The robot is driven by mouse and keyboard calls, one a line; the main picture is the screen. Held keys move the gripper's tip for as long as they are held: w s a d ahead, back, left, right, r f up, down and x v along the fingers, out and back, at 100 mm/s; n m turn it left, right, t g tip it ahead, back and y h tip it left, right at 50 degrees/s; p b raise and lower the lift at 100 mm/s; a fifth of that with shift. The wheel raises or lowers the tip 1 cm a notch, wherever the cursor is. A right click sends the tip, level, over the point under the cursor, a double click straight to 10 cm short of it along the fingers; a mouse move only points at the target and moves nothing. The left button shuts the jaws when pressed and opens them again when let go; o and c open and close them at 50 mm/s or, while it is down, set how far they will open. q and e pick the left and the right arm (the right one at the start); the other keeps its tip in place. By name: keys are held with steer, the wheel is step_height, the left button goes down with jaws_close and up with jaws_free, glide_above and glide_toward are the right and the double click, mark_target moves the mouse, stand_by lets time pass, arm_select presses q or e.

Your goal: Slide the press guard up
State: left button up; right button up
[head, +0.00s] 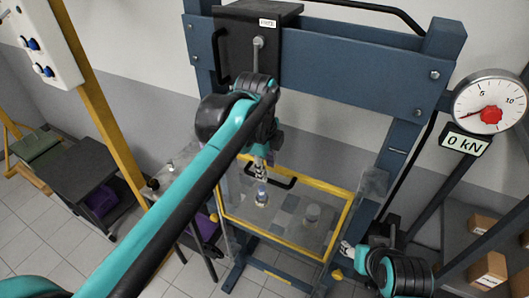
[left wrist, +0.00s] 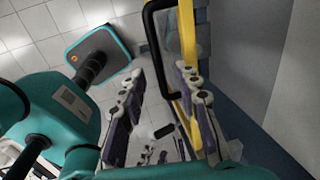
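The press guard (head: 232,215) is a clear panel in a yellow frame, low on the front of the blue press. Its black handle (head: 289,184) is at the top edge; in the left wrist view the handle (left wrist: 149,40) is a black loop beside the yellow frame (left wrist: 188,40). My left gripper (head: 261,173) is at the handle in the head view. In the left wrist view its fingers (left wrist: 162,74) are apart, with part of the handle appearing between the tips; contact is unclear. My right gripper (head: 345,248) is beside the guard's lower right; its fingers are too small to read.
The blue press frame (head: 345,45) stands around the guard, with a black ram housing (head: 262,45) above. A gauge (head: 490,102) and a "0 kN" display (head: 465,141) are at right. A shelf with boxes (head: 488,270) is at lower right. A dark cart (head: 80,172) stands left.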

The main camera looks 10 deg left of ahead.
arm_select(q)
step_height(320, 180, up, 9)
steer(key=s, duration=0.1)
steer(key=shift+s+a+f, duration=0.2)
steer(key=shift+s+a, duration=0.05)
steer(key=s+a+f+n+t+b, duration=0.1)
steer(key=s+a+f+n+b, duration=0.2)
steer(key=f+n+b, duration=0.4)
steer(key=s+a+f+n+t+b, duration=0.2)
steer(key=s+f+n+b, duration=0.3)
steer(key=f+b, duration=0.7)
steer(key=s+a+f+n+t+b, duration=0.2)
steer(key=f+n+b, duration=0.7)
steer(key=f, duration=2.1)
steer(key=shift+s+a+f+y+b, duration=0.3)
steer(key=shift+s+a+b, duration=0.55)
steer(key=shift+s+a, duration=0.35)
steer(key=shift+w, duration=0.1)
